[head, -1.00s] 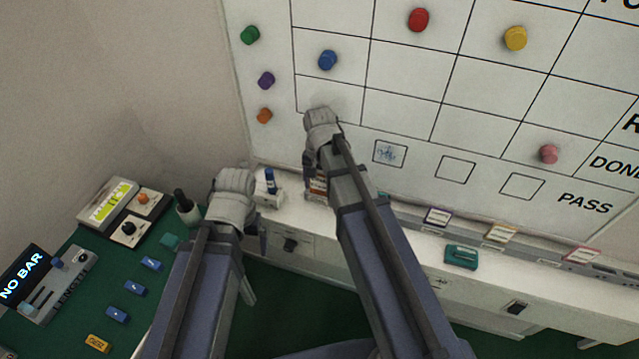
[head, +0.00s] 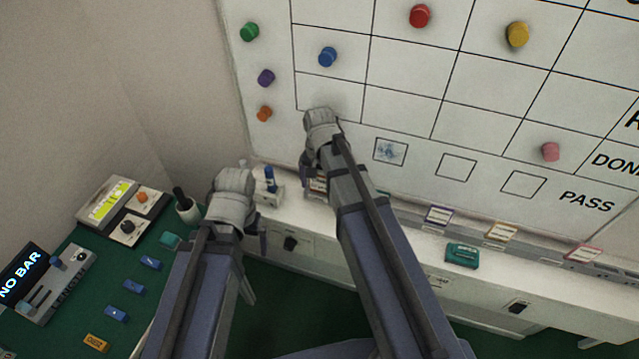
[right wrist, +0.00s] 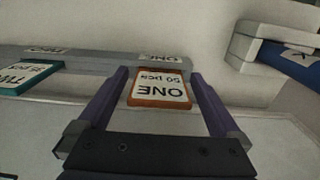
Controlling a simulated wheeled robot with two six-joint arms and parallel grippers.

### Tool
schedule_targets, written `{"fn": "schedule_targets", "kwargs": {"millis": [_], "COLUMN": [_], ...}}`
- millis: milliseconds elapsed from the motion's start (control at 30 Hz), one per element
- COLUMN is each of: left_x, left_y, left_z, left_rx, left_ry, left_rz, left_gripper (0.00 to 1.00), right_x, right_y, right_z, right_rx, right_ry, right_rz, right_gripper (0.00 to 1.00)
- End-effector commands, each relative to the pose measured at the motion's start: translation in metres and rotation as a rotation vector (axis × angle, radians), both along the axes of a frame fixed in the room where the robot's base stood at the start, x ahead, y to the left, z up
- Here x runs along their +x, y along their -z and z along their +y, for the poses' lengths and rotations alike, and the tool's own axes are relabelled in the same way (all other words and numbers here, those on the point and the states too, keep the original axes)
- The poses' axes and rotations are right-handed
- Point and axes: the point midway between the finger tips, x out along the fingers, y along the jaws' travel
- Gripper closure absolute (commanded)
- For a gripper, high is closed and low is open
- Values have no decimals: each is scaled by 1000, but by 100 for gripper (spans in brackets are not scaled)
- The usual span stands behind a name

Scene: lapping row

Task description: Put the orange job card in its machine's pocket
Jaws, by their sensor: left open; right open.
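The orange job card (right wrist: 160,88), printed "ONE 50 pcs", shows upside down in the right wrist view. It stands against the grey rail beside a label reading "ONE" (right wrist: 160,58). My right gripper (right wrist: 160,85) is open, with one finger on each side of the card and gaps visible. I cannot tell how deep the card sits in the rail. In the head view my right gripper (head: 318,150) is in front of the board's lower left and mostly hides the card. My left gripper (head: 233,190) is open and empty, left of it above the white ledge.
A teal card (right wrist: 28,77) marked "TWO" stands farther along the rail. Purple (head: 438,216), yellow (head: 502,232) and red (head: 583,253) cards follow rightward. A teal block (head: 462,256) lies on the ledge. A blue-topped object (head: 270,180) stands between my grippers. The whiteboard (head: 400,110) rises behind.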

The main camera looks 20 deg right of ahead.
Motion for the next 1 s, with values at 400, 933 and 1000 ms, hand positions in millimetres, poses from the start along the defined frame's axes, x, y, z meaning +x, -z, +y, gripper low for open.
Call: {"fn": "schedule_targets", "kwargs": {"millis": [400,933,1000], "left_x": [0,0,0], "left_y": [-47,-76,-76], "left_z": [0,0,0], "left_rx": [0,0,0], "left_ry": [0,0,0], "left_rz": [0,0,0], "left_gripper": [0,0,0], "right_x": [0,0,0], "right_y": [-47,-76,-76], "right_z": [0,0,0], "right_rx": [0,0,0], "right_ry": [0,0,0], "right_rz": [0,0,0], "right_gripper": [0,0,0]}}
